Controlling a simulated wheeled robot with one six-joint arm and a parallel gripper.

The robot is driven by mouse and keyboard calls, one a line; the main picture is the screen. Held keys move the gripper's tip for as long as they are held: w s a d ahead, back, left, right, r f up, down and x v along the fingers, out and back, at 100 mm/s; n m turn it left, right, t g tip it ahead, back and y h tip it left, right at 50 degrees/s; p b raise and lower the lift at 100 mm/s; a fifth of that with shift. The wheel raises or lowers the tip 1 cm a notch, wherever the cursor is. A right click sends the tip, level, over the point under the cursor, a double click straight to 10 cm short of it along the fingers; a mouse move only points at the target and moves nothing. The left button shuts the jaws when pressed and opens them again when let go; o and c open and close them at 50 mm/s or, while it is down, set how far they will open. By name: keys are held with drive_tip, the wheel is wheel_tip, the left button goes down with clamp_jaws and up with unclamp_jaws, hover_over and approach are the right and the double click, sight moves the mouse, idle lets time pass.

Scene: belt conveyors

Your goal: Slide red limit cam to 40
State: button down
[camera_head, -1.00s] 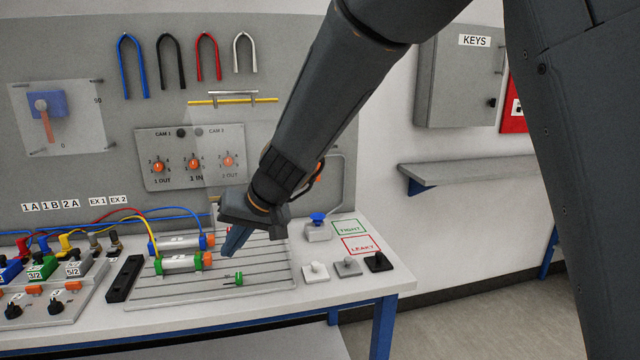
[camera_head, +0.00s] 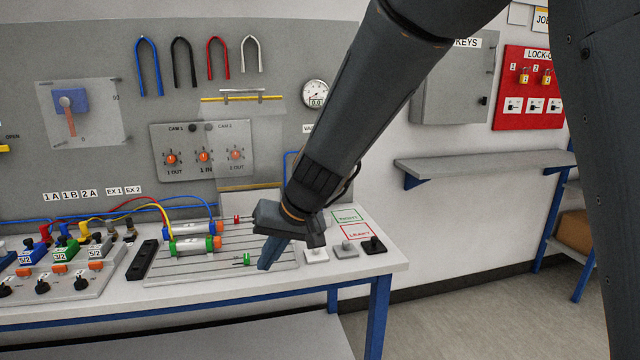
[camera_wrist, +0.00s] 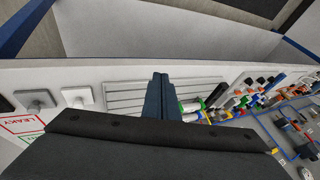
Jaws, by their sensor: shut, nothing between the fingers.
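A small red cam (camera_head: 237,219) stands on the slotted grey plate (camera_head: 215,281), near its back edge and just above the blue-ended cylinder (camera_head: 195,229). A small green cam (camera_head: 247,259) sits on a rail closer to the front. My gripper (camera_head: 266,266) is shut and empty, pointing down just right of the green cam. In the wrist view my shut fingers (camera_wrist: 160,95) are over the slotted plate, with cylinder ends beside them on the right. Scale numbers are too small to read, and I cannot tell the red cam there.
The green-ended cylinder (camera_head: 194,246) lies left of the green cam. White, grey and black knobs (camera_head: 345,249) stand right of my gripper. A black block (camera_head: 142,260) and the valve panel (camera_head: 60,277) are at the left. A wall panel with dials (camera_head: 203,152) is behind.

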drive_tip(key=s+d+f+m+g+h, duration=0.1)
drive_tip(key=s+d+f, duration=0.1)
drive_tip(key=s+d, duration=0.4)
drive_tip(key=s+d+f+m+h, duration=0.1)
drive_tip(key=s+d, duration=0.5)
drive_tip(key=d, duration=0.8)
drive_tip(key=s+d+f+m+g+h, duration=0.1)
drive_tip(key=s+d+f+h, duration=0.2)
drive_tip(key=d, duration=0.7)
drive_tip(key=s+f, duration=0.1)
drive_tip(key=s, duration=0.1)
drive_tip(key=shift+s+d+f+g, duration=0.25)
drive_tip(key=shift+s+f+g, duration=0.05)
drive_tip(key=shift+s+f, duration=0.1)
drive_tip(key=shift+w, duration=0.1)
